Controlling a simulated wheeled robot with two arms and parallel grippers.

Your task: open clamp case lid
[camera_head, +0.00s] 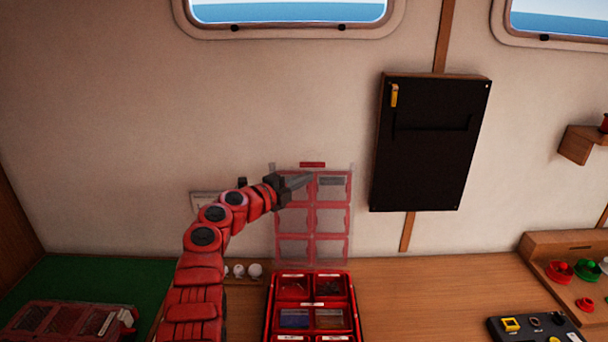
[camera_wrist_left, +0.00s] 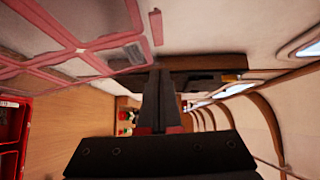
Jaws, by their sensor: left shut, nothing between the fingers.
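The red clamp case (camera_head: 312,308) sits on the wooden counter, its divided compartments open to view. Its clear lid (camera_head: 314,247) with a red grid stands upright behind the case, near the wall. In the left wrist view the lid (camera_wrist_left: 60,35) shows at the upper left, and a corner of the case (camera_wrist_left: 12,135) shows at the left edge. My left gripper (camera_head: 308,179) is shut and empty, at the upper part of the lid. Whether it touches the lid I cannot tell. My right gripper is not in view.
A green mat (camera_head: 95,275) with another red case (camera_head: 65,320) lies at the left. A black panel (camera_head: 430,145) hangs on the wall at the right. A control box (camera_head: 540,328) stands at the right front. The counter between is clear.

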